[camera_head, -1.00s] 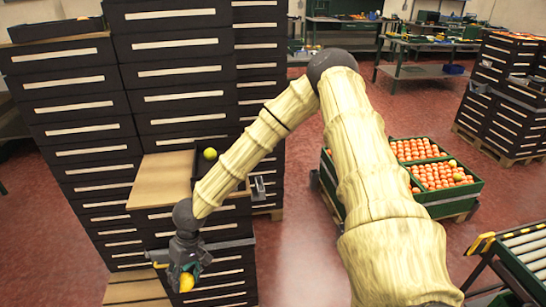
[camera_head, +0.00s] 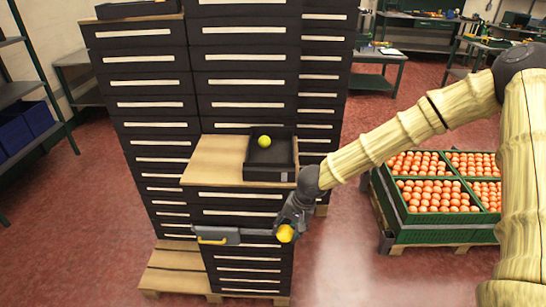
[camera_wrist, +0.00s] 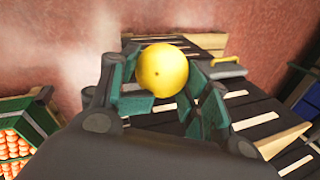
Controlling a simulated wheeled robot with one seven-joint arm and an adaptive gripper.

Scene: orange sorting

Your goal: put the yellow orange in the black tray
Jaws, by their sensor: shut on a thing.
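My gripper (camera_wrist: 162,85) is shut on the yellow orange (camera_wrist: 163,70), which sits between the green finger pads in the wrist view. In the head view the held yellow orange (camera_head: 285,233) shows at the end of my arm, in front of the drawer stack and below its board. The black tray (camera_head: 270,173) stands on the wooden board (camera_head: 213,160) on that stack, above and behind my gripper. Another yellow-green fruit (camera_head: 264,142) lies inside the tray, near its back. My gripper's fingers are hard to make out in the head view.
Tall stacks of black drawers (camera_head: 246,55) rise behind and left of the tray. Green crates of oranges (camera_head: 440,195) stand on a pallet at the right. A shelf with blue bins (camera_head: 22,135) is at the far left. Red floor lies open at the front left.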

